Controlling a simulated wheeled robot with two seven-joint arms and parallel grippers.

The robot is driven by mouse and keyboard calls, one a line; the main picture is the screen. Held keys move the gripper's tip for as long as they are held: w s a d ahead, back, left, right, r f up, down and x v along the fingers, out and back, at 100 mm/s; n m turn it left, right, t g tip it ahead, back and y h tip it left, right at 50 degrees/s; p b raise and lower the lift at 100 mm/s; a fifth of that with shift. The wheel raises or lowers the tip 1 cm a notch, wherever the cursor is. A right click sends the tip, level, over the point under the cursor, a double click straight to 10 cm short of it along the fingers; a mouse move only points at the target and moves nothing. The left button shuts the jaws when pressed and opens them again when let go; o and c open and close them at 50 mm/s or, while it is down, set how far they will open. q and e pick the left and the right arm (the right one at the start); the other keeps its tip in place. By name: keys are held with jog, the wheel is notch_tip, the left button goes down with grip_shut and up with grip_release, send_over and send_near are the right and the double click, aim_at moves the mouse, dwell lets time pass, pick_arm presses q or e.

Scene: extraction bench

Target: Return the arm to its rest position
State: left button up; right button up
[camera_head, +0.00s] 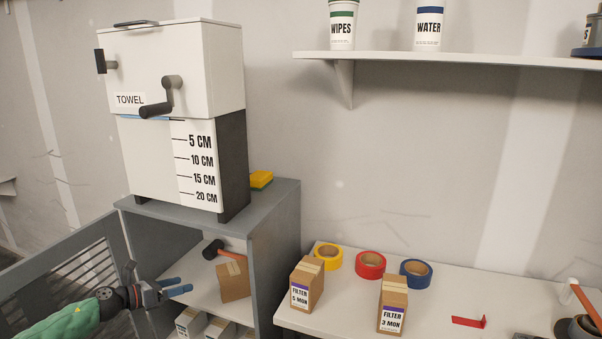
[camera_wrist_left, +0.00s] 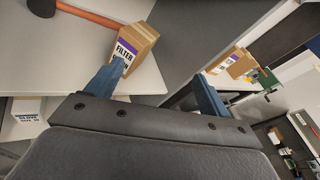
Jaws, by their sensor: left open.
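My left gripper (camera_head: 178,286) is at the lower left of the head view, in front of the open grey cabinet (camera_head: 290,225). Its two blue fingers are apart, with nothing held between them. In the left wrist view the gripper (camera_wrist_left: 160,76) also shows spread fingers. One fingertip overlaps a brown filter box (camera_wrist_left: 137,48) in that picture; I cannot tell whether they touch. This box (camera_head: 234,280) stands on the cabinet shelf, beside a hammer (camera_head: 213,249) with a dark head and orange handle. My right gripper is in neither view.
A white towel dispenser (camera_head: 160,165) with a crank stands on the cabinet. A grey slatted panel (camera_head: 85,268) is close to my left arm. More boxes (camera_head: 190,321) sit below the shelf. The white bench (camera_head: 350,318) at right holds two filter boxes and three tape rolls.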

pick_arm(q)
jog(key=w+a+r+n+t+y, duration=0.1)
jog(key=w+a+n+t+y, duration=0.4)
jog(key=n, duration=0.6)
jog(key=w+a+r+n+t+y, duration=0.2)
jog(key=w+a+n+y, duration=0.35)
jog(key=n, duration=0.65)
jog(key=s+d+f+n+g+y, duration=0.2)
jog(key=s+d+f+n+g, duration=0.3)
jog(key=f, duration=0.6)
jog(key=s+d+f+n+g+y, duration=0.1)
jog(key=s+f+n, duration=0.3)
jog(key=s+f, duration=0.5)
jog(key=s+d+f+n+g+y, duration=0.25)
jog(key=s+f+n, duration=0.2)
jog(key=f, duration=0.85)
jog(key=s+d+f+n+g+h, duration=0.1)
jog(key=s+d+f, duration=0.5)
jog(key=s, duration=0.8)
jog(key=s+d+f+n+g+h, duration=0.1)
jog(key=s+d+f+g+h, duration=0.1)
jog(key=s+d+f+g, duration=0.2)
jog(key=s+d+f+n+g+h, duration=0.1)
jog(key=s+d+f, duration=0.9)
jog(key=s, duration=1.4)
notch_tip(320, 180, down, 5)
jog(key=shift+s+d+f+g, duration=0.2)
jog(key=shift+s+g, duration=0.2)
jog(key=shift+g, duration=0.35)
